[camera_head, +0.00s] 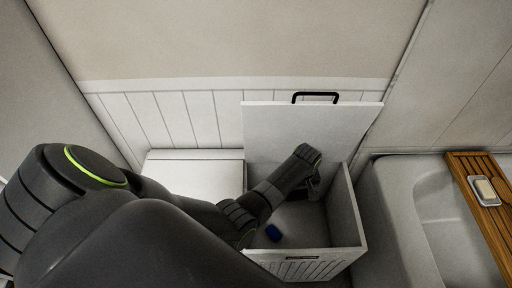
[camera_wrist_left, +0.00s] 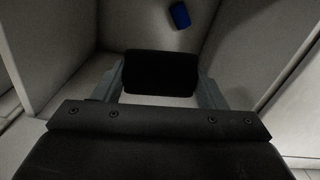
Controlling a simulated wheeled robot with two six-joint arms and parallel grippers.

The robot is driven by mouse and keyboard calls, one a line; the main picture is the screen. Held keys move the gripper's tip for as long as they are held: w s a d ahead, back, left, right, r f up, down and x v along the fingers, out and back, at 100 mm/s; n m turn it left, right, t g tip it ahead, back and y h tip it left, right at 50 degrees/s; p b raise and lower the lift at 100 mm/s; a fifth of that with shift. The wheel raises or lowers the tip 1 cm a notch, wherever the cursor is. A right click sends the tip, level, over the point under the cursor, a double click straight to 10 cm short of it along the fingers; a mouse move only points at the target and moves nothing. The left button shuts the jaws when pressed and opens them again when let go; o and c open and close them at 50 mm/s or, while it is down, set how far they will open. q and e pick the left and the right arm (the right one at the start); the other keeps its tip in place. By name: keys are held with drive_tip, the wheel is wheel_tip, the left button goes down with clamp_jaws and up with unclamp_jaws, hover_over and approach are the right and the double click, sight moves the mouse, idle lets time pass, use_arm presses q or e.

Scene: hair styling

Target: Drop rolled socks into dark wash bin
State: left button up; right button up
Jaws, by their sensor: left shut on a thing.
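A white bin (camera_head: 345,205) with its lid (camera_head: 300,130) raised stands in front of me. A small dark label is on its front. My left gripper (camera_head: 314,187) reaches down into the bin's opening. In the left wrist view the gripper (camera_wrist_left: 161,76) is shut on a black rolled item (camera_wrist_left: 160,72), which looks like the rolled socks. The head view hardly shows this item behind my arm. A small blue item (camera_head: 273,233) lies on the bin's floor; it also shows in the left wrist view (camera_wrist_left: 180,15). My right gripper is in neither view.
A closed white box (camera_head: 195,166) stands left of the open bin. A bathtub (camera_head: 425,205) is close on the right, with a wooden tray (camera_head: 478,190) and a soap dish (camera_head: 484,190) across it. A panelled wall is behind.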

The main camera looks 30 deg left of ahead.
use_arm(q)
drive_tip(key=shift+f, duration=0.35)
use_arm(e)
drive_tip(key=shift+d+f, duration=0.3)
use_arm(q)
drive_tip(key=o, duration=1)
drive_tip(key=shift+o, duration=0.2)
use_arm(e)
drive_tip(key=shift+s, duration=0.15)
use_arm(q)
drive_tip(key=shift+r, duration=0.1)
wheel_tip(320, 180, up, 17)
drive_tip(key=p, duration=0.2)
drive_tip(key=shift+r, duration=0.2)
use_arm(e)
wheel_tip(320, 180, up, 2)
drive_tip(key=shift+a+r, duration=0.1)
use_arm(q)
drive_tip(key=shift+d+f, duration=0.1)
